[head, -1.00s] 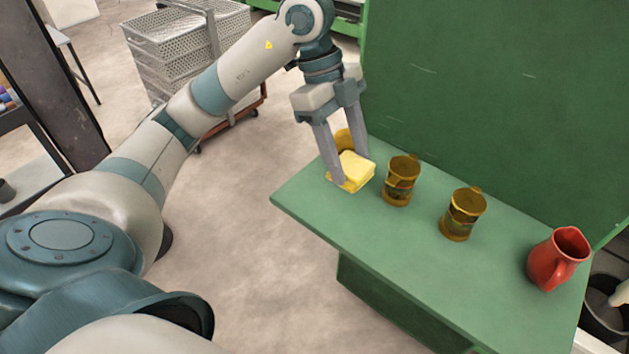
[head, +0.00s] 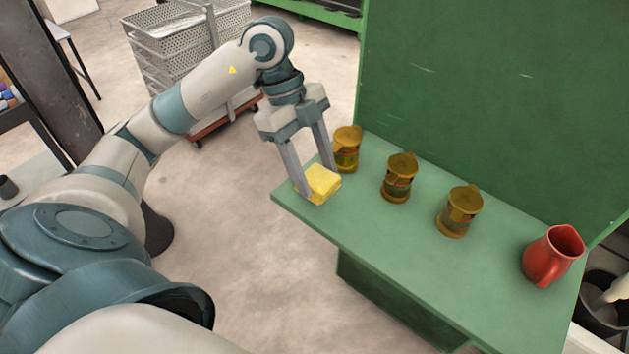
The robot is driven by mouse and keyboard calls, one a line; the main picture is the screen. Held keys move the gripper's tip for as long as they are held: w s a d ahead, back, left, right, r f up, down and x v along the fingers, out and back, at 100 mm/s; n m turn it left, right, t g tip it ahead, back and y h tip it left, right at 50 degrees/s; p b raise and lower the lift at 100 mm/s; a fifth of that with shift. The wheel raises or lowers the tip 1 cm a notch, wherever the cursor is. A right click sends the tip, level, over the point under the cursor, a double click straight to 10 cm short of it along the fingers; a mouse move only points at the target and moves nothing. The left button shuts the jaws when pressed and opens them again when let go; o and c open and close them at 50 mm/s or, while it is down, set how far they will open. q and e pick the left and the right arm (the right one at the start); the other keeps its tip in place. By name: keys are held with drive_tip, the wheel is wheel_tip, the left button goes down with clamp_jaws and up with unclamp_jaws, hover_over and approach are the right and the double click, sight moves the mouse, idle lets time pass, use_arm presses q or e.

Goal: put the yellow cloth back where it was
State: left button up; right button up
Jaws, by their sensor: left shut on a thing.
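The yellow cloth (head: 322,181) is a small folded block in the head view, at the left front corner of the green table (head: 400,240). My left gripper (head: 317,180) points down from above and is shut on the cloth, one finger on each side. The cloth is at or just above the table top; I cannot tell whether it touches. My right gripper is not in view.
Three amber jars stand in a row behind and right of the cloth: the left one (head: 346,148), the middle one (head: 399,178) and the right one (head: 459,211). A red jug (head: 552,255) stands at the right end. A green panel (head: 490,100) rises behind.

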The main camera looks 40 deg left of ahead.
sight(311, 173)
use_arm(q)
wheel_tip(311, 173, down, 2)
drive_tip(key=shift+f+p, duration=0.15)
drive_tip(key=shift+p, duration=0.25)
drive_tip(key=shift+f, duration=0.75)
drive_tip(key=o, duration=1)
drive_tip(key=shift+b+v, duration=1.3)
drive_tip(key=shift+v, duration=4.7)
